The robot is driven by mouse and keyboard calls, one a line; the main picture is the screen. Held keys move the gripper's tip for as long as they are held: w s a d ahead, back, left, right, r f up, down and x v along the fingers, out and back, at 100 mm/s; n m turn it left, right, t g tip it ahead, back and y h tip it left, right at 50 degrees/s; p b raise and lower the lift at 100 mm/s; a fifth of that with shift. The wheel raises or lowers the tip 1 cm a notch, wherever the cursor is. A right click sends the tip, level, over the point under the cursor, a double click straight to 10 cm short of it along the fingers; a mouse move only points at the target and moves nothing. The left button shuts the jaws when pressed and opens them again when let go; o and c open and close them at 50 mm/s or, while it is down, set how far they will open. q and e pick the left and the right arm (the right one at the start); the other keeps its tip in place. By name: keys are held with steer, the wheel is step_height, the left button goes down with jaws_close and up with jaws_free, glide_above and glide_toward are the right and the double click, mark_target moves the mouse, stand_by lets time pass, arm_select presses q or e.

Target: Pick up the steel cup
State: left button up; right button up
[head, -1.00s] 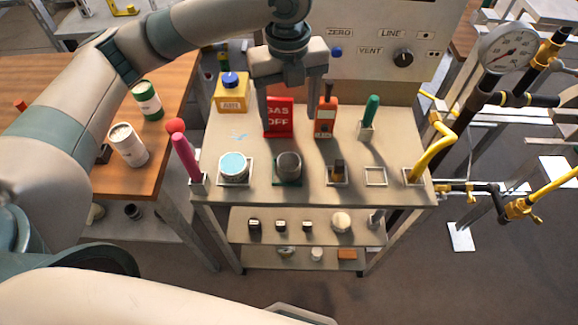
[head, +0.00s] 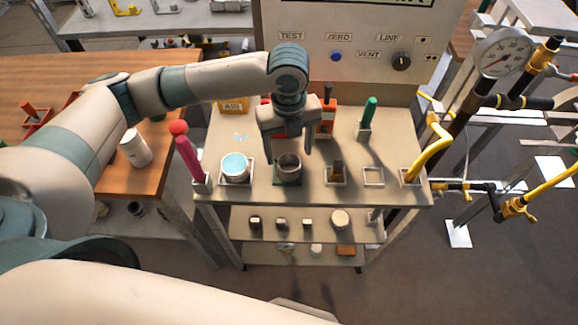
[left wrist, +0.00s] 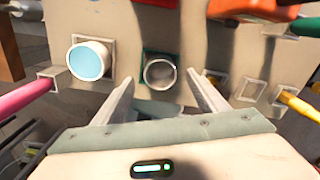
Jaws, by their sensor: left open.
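The steel cup (head: 289,168) is a small grey open-topped cup standing upright in a dark green square holder on the metal table. In the left wrist view the steel cup (left wrist: 160,72) shows beyond and between my two fingers. My left gripper (head: 290,152) is open and empty, fingers pointing down, just behind and above the cup in the head view. In the left wrist view my left gripper (left wrist: 163,88) has its fingers spread either side of the cup's direction. I cannot see any contact. My right gripper is not in view.
A cup with blue contents (head: 235,166) stands left of the steel cup, and a pink-handled tool (head: 187,155) further left. A dark small item (head: 336,172) and an empty square holder (head: 373,177) are to the right. A yellow pipe (head: 430,155) stands at the right edge.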

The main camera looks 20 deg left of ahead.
mark_target(289, 163)
arm_select(q)
steer(key=shift+s+f+p, duration=0.1)
steer(key=shift+f+p, duration=0.35)
steer(key=shift+f, duration=0.05)
step_height(289, 163, down, 3)
steer(key=shift+s+d+f+p, duration=0.1)
steer(key=shift+p, duration=0.5)
steer(key=shift+f, duration=0.5)
steer(key=c, duration=1.2)
